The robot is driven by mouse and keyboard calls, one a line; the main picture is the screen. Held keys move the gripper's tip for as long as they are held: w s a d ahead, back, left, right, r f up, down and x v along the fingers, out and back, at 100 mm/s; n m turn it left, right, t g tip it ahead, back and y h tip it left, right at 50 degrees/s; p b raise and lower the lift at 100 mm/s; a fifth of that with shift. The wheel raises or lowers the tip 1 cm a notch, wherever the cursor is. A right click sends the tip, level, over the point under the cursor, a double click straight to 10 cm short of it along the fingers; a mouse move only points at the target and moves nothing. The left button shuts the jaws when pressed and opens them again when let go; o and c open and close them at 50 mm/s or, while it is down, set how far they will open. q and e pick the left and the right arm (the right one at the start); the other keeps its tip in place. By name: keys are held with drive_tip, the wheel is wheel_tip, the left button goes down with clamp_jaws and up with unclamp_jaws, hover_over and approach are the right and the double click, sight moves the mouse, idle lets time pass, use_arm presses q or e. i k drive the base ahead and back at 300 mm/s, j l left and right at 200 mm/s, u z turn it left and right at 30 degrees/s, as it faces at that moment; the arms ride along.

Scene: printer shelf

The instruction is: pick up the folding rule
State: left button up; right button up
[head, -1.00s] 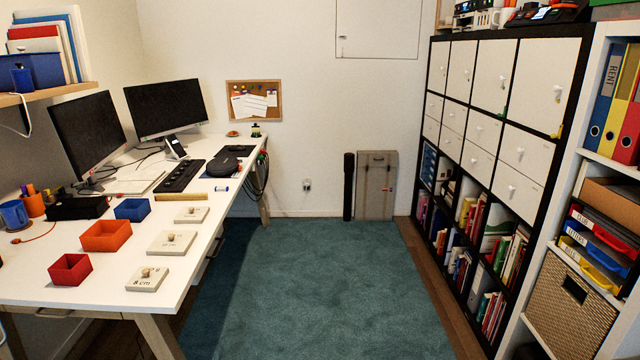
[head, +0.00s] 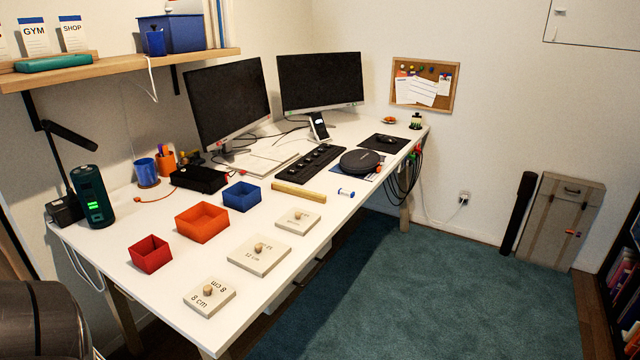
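The folding rule appears to be the thin yellow-wood bar (head: 299,196) lying flat on the white desk (head: 330,222). It lies between the blue open box (head: 241,196) and a small white-and-blue roll (head: 346,192), just in front of the black keyboard (head: 310,163). Nothing covers it. Neither of my grippers shows in the head view.
Red (head: 150,254) and orange (head: 202,222) open boxes stand left of the rule. Several knobbed pale boards, one marked 12 cm (head: 258,256), lie near the front edge. Two monitors (head: 228,97) stand behind. The teal carpet (head: 430,290) right of the desk is clear.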

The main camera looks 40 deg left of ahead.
sight(323, 201)
drive_tip(key=i, duration=1.4)
drive_tip(key=i+u, duration=0.15)
drive_tip(key=i, duration=0.45)
drive_tip(key=i+l+u, duration=0.1)
drive_tip(key=i, duration=0.55)
drive_tip(key=l+u, duration=0.1)
drive_tip(key=u, duration=1.35)
